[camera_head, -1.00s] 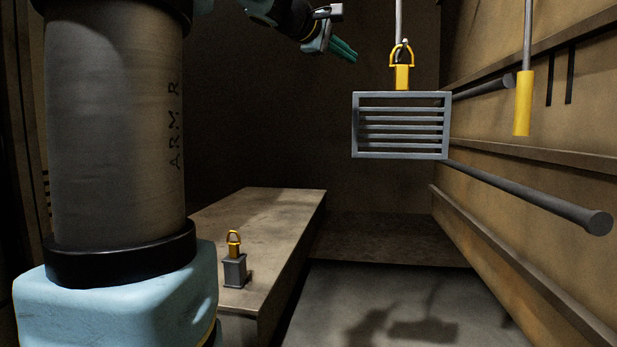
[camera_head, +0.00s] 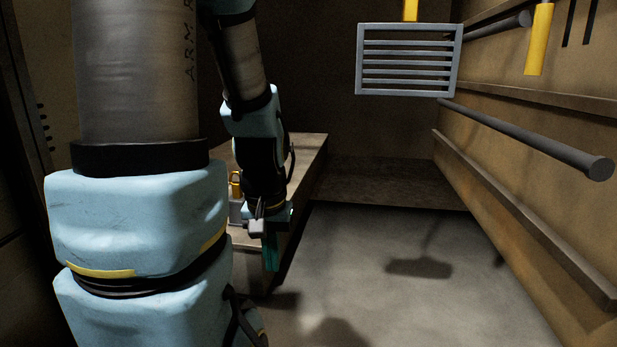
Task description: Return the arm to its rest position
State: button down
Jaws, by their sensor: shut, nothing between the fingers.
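My arm fills the left of the view, with its forearm bent down. My gripper (camera_head: 271,246) hangs at the arm's end, its teal fingers pointing down. It is shut and empty, in front of the right edge of the low bench as seen here. The gripper's body and wrist hide part of the bench.
A grey slatted rack (camera_head: 409,94) hangs at the back right, below a yellow fitting (camera_head: 411,9). A yellow handle (camera_head: 539,39) hangs at right. Dark bars (camera_head: 530,141) jut from the right wall. A yellow-topped block (camera_head: 236,185) stands on the bench (camera_head: 308,150). The middle floor is clear.

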notch_tip(320, 180, up, 19)
jog(key=p, duration=1.7)
jog(key=shift+w+r, duration=0.2)
jog(key=shift+w, duration=0.15)
